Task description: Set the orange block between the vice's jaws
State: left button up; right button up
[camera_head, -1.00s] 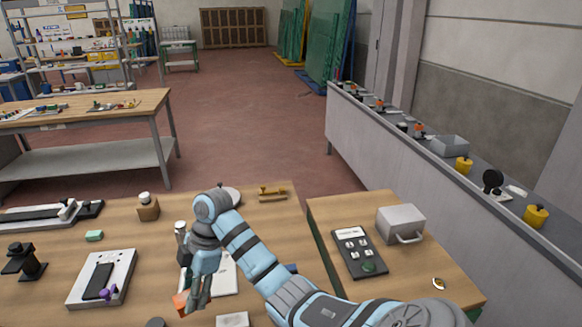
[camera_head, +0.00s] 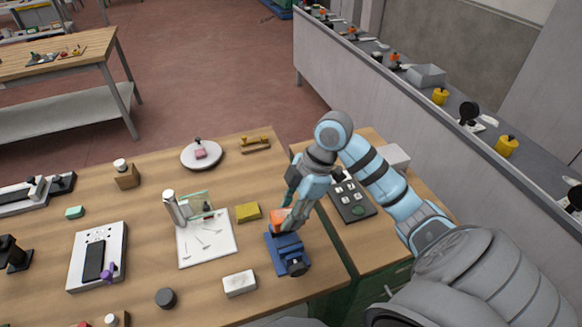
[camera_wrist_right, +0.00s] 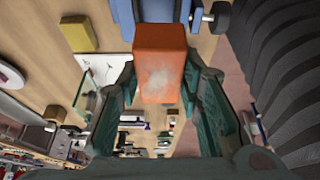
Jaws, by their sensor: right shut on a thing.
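My right gripper (camera_head: 290,217) is shut on the orange block (camera_head: 279,219). In the right wrist view the orange block (camera_wrist_right: 160,62) sits between the two dark green fingers. The blue vice (camera_head: 287,250) stands near the right edge of the wooden table, and the block is right at its far end in the head view. Part of the blue vice (camera_wrist_right: 150,10) shows at the top of the right wrist view, close behind the block. I cannot tell whether the block is between the jaws or above them. My left gripper is not in view.
A yellow block (camera_head: 248,212) lies left of the vice. A white block (camera_head: 240,283) lies in front and left. A white sheet with small tools (camera_head: 206,245) is further left. A dark button panel (camera_head: 351,198) lies right, on the neighbouring table.

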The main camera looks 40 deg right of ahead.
jog(key=shift+s, duration=0.25)
jog(key=shift+w+a+f, duration=0.15)
jog(key=shift+w+f, duration=0.1)
jog(key=shift+w, duration=0.15)
jog(key=shift+w+f+b, duration=0.3)
jog(key=shift+f+b, duration=0.15)
jog(key=f, duration=0.1)
jog(key=f+b, duration=0.2)
jog(key=shift+s+f, duration=0.3)
jog(key=shift+f, duration=0.05)
jog(key=shift+w+f+b, duration=0.1)
jog(key=shift+f+b, duration=0.2)
jog(key=shift+f, duration=0.1)
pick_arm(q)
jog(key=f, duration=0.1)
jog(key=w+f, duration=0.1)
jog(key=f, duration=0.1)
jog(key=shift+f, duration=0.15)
pick_arm(e)
jog(key=shift+r, duration=0.1)
jog(key=shift+p, duration=0.35)
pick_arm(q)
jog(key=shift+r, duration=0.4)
